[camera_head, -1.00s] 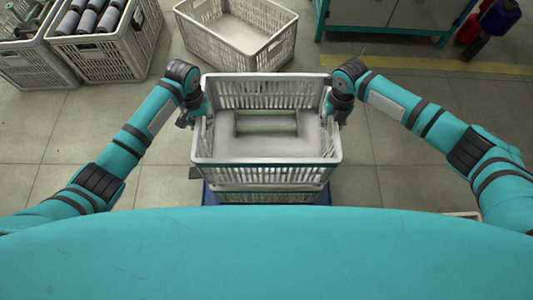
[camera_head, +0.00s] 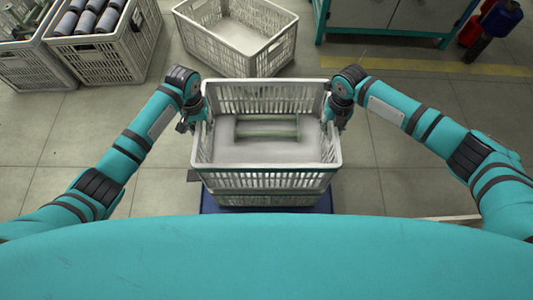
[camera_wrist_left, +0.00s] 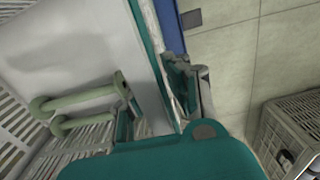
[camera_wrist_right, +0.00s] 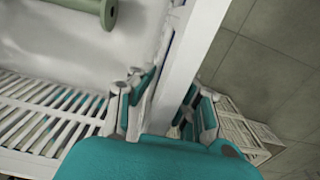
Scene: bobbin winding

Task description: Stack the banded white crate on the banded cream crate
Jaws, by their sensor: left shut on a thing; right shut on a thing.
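The white crate with a teal band (camera_head: 265,180) is held level between my grippers in the head view. It holds pale green bobbin-like pieces (camera_head: 266,127). The other crate (camera_head: 266,199) is directly below it, mostly hidden; whether the two touch I cannot tell. My left gripper (camera_head: 205,120) is shut on the crate's left wall, and the left wrist view shows its fingers (camera_wrist_left: 180,85) at the rim. My right gripper (camera_head: 328,120) is shut on the right wall; its fingers (camera_wrist_right: 160,100) straddle the rim in the right wrist view.
A blue base (camera_head: 266,210) lies under the lower crate. An empty pale crate (camera_head: 245,62) stands behind on the floor. Crates with dark rolls (camera_head: 115,62) stand at the far left. A teal-framed cabinet (camera_head: 390,15) is at the back right.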

